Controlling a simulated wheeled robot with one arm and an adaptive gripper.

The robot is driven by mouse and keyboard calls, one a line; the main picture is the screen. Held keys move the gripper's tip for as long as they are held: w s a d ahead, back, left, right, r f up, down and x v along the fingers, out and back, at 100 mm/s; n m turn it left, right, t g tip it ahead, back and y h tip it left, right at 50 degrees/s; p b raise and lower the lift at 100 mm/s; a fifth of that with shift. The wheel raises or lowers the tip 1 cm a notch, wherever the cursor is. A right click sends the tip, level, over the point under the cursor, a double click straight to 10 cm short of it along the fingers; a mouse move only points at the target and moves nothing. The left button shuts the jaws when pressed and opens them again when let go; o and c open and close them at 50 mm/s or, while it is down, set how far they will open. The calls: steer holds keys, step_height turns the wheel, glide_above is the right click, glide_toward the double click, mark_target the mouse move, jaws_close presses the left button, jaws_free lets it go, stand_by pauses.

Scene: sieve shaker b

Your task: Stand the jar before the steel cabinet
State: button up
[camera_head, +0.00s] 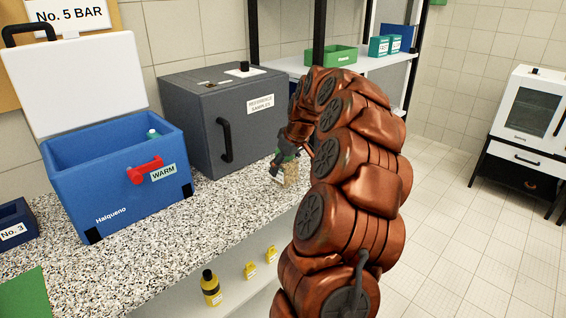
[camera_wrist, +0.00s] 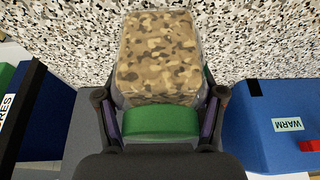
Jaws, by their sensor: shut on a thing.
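The jar (camera_wrist: 158,55) has a tan and brown camouflage-patterned body and a green lid (camera_wrist: 162,123). My gripper (camera_wrist: 162,112) is shut on it at the lid end, one finger on each side. In the head view the jar (camera_head: 291,174) hangs below my gripper (camera_head: 281,158), lid up, at the right of the cabinet front. I cannot tell whether its base touches the speckled counter. The grey steel cabinet (camera_head: 193,120), labelled "REFERENCE SAMPLES", stands on the counter with its door shut and a black handle.
A blue cool box (camera_head: 125,190) labelled "WARM" stands open left of the cabinet, with a bottle inside. The speckled counter (camera_head: 215,215) is clear before the cabinet. A shelf (camera_head: 375,62) behind holds a green bin. Yellow items (camera_head: 212,290) show below the counter.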

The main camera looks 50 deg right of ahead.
steer(key=shift+w+d+f+p, duration=0.15)
steer(key=shift+w+d+p, duration=0.3)
steer(key=shift+w+d, duration=0.85)
steer(key=shift+w+d+f+p, duration=0.15)
steer(key=shift+w+d+p, duration=0.3)
steer(key=shift+w+d, duration=0.85)
steer(key=shift+f+p, duration=0.65)
steer(key=shift+f, duration=1.1)
steer(key=shift+f, duration=0.1)
steer(key=o, duration=1.5)
steer(key=shift+o, duration=0.2)
steer(key=b+v, duration=0.3)
steer(key=v, duration=0.9)
steer(key=shift+a, duration=0.15)
